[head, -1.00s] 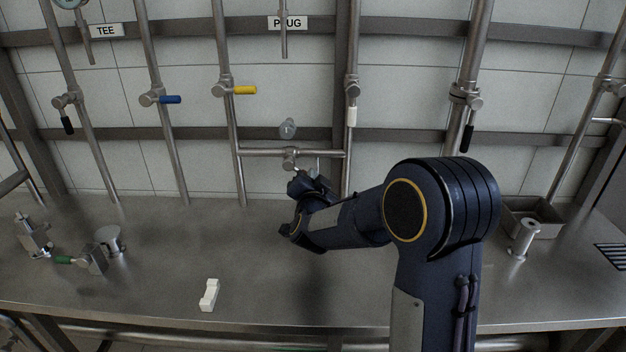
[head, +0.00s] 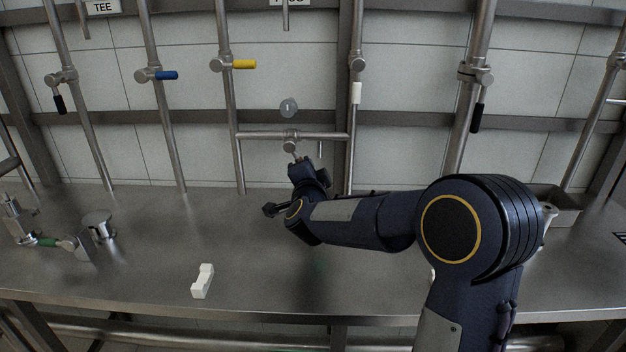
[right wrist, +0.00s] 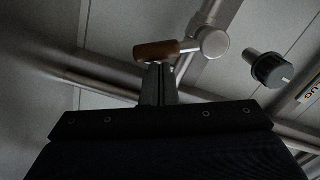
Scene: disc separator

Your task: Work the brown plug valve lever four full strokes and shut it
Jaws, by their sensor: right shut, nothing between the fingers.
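The brown lever (right wrist: 160,50) shows in the right wrist view, lying roughly level and pointing left from its round metal valve hub (right wrist: 214,42). In the head view the plug valve (head: 291,147) sits under the short cross pipe; its brown grip cannot be made out there, behind my gripper. My right gripper (head: 297,160) is raised just below the valve. In the right wrist view its closed fingers (right wrist: 158,72) stand just below the lever's underside, empty; whether they touch it I cannot tell. My left gripper is not in view.
Neighbouring levers are yellow (head: 244,64), blue (head: 166,75), white (head: 356,93) and black (head: 477,118).

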